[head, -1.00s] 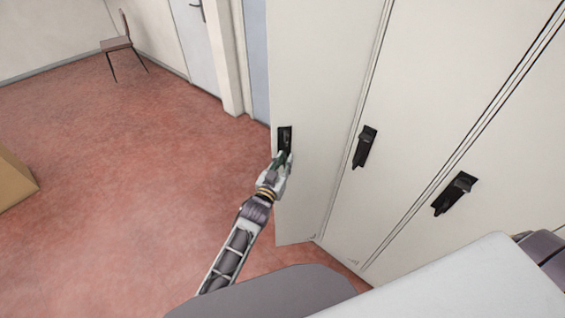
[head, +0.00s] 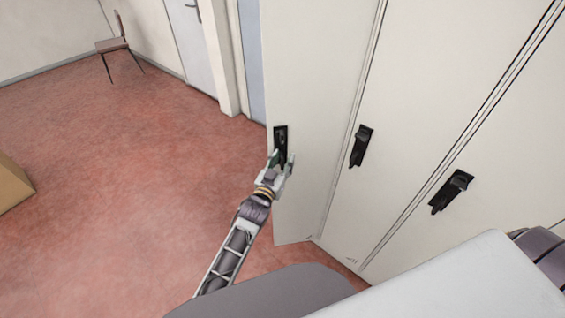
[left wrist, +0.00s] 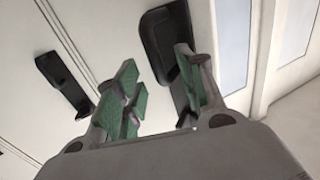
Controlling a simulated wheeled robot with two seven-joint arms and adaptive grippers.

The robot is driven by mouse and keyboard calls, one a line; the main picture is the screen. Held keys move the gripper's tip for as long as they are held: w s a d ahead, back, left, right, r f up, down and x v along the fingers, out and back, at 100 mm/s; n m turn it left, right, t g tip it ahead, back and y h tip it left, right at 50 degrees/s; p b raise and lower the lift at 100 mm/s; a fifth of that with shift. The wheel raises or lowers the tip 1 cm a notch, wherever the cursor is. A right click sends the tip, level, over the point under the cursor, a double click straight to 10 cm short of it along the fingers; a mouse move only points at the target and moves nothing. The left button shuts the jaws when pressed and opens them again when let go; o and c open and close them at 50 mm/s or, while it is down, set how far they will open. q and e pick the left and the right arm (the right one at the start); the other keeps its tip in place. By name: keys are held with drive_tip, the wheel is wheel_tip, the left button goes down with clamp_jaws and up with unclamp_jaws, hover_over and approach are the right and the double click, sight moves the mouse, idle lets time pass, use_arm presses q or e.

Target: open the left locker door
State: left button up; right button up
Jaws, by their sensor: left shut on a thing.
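The left locker door (head: 310,100) is a tall off-white panel in the head view. My right gripper is out of view.
Two more locker doors stand to the right, with a middle black handle (head: 361,146) and a right one (head: 452,191). A cardboard box (head: 12,184) is at the left edge. A chair (head: 115,45) stands far back. The red floor (head: 120,160) between is clear.

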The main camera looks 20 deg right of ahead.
use_arm(q)
approach(290, 128)
drive_tip(key=x, duration=0.4)
drive_tip(key=shift+w+d+f, duration=0.15)
drive_tip(key=shift+w, duration=0.05)
drive_tip(key=shift+o, duration=0.2)
drive_tip(key=shift+s+f, duration=0.1)
